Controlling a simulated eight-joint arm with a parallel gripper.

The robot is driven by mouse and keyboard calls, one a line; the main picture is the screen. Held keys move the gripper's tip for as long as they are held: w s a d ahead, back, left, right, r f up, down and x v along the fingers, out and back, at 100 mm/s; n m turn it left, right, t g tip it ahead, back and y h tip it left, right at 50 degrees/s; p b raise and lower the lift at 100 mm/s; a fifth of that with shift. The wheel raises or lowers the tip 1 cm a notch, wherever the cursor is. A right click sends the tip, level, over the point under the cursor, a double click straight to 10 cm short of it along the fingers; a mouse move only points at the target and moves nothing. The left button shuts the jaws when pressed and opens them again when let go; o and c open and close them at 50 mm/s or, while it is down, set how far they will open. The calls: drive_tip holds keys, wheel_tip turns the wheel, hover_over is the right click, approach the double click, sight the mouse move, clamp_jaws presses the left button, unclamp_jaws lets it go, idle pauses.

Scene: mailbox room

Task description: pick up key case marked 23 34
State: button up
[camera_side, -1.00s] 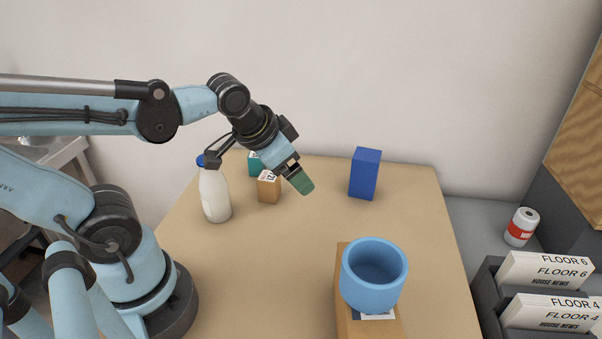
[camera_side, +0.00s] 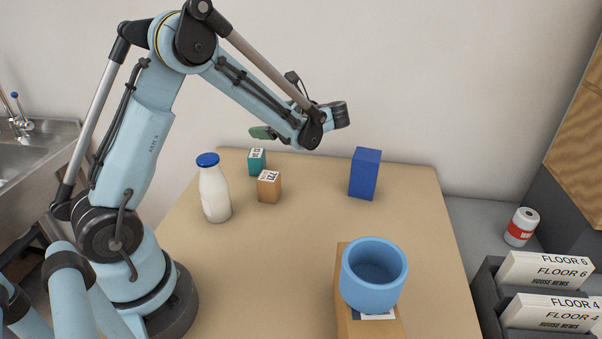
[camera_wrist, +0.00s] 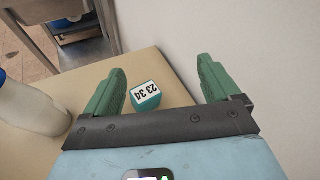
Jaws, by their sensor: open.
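The key case marked 23 34 (camera_wrist: 147,97) is a small teal block with a white label on top. In the wrist view it lies on the table between my open green fingers, ahead of them and nearer the left one. In the side view the teal case (camera_side: 257,162) stands near the table's back edge, its label too small to read there. My gripper (camera_wrist: 160,88) is open and empty, with both fingers clear of the case. In the side view my gripper (camera_side: 263,132) is above the case by the wall, partly hidden by my arm.
A tan labelled block (camera_side: 269,187) stands just in front of the teal case. A white bottle with blue cap (camera_side: 214,194) is to the left. A blue box (camera_side: 365,174) stands to the right. A blue bowl (camera_side: 374,280) sits on a box in front. The wall is close behind.

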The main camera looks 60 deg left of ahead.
drive_tip(key=a+f+g+y, duration=0.1)
drive_tip(key=f+g, duration=0.1)
drive_tip(key=g+y, duration=0.1)
drive_tip(key=g, duration=0.2)
approach(250, 152)
drive_tip(key=shift+m, duration=0.3)
drive_tip(key=x, duration=0.5)
drive_tip(key=shift+w+a+f, duration=0.1)
drive_tip(key=shift+a+f, duration=0.1)
drive_tip(key=shift+x, duration=2.5)
drive_tip(key=shift+r, duration=0.15)
drive_tip(key=c, duration=1)
